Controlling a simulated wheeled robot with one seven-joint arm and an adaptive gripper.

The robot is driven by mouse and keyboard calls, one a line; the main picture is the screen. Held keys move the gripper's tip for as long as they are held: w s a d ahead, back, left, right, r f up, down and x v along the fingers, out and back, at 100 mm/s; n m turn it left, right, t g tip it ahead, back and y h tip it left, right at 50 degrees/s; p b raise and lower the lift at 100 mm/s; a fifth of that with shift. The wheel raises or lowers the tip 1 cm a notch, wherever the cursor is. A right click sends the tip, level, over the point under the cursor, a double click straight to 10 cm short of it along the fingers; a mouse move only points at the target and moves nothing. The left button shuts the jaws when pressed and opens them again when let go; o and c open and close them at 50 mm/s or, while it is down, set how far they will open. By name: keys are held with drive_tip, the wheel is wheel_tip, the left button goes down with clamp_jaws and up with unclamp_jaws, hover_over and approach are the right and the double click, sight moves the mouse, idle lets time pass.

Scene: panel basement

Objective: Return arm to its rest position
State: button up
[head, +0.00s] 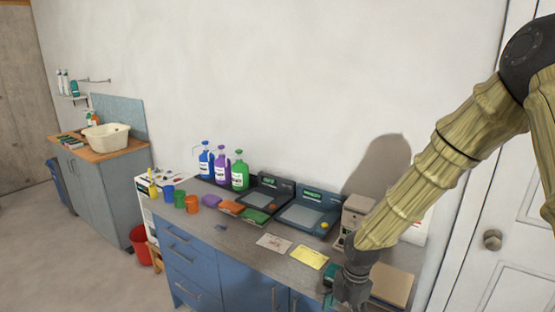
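My arm (418,190), in yellowish ribbed covering, reaches in from the upper right and bends down over the right end of the counter. My gripper (352,300) is at its lower end, pointing down near the front edge of the counter. It is dark and small in the head view, and its fingertips are near the bottom of the picture. I cannot tell whether it is open or shut, or whether it holds anything. A small teal thing (330,272) shows just left of it; I cannot tell if they touch.
The grey counter (220,238) holds blue, purple and green bottles (222,168), several coloured cups (180,198), two dark trays (307,214), a white card (273,243) and a yellow card (310,257). A beige box (355,213) stands behind my arm. A white door (505,200) is at right.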

drive_tip(key=s+a+f+m+y, duration=0.1)
drive_tip(key=s+a+f+m, duration=0.1)
drive_tip(key=s+f+m, duration=0.8)
drive_tip(key=s+d+f+m+h, duration=0.1)
drive_tip(key=s+d+f+m, duration=0.2)
drive_tip(key=s+f+m, duration=0.4)
drive_tip(key=s+d+f+m+h+b, duration=0.1)
drive_tip(key=s+d+f+m, duration=0.2)
drive_tip(key=s+f+m, duration=0.4)
drive_tip(key=s+f, duration=0.1)
drive_tip(key=s, duration=0.6)
drive_tip(key=shift+s+d+f+m, duration=0.3)
drive_tip(key=shift+d+f+m, duration=0.1)
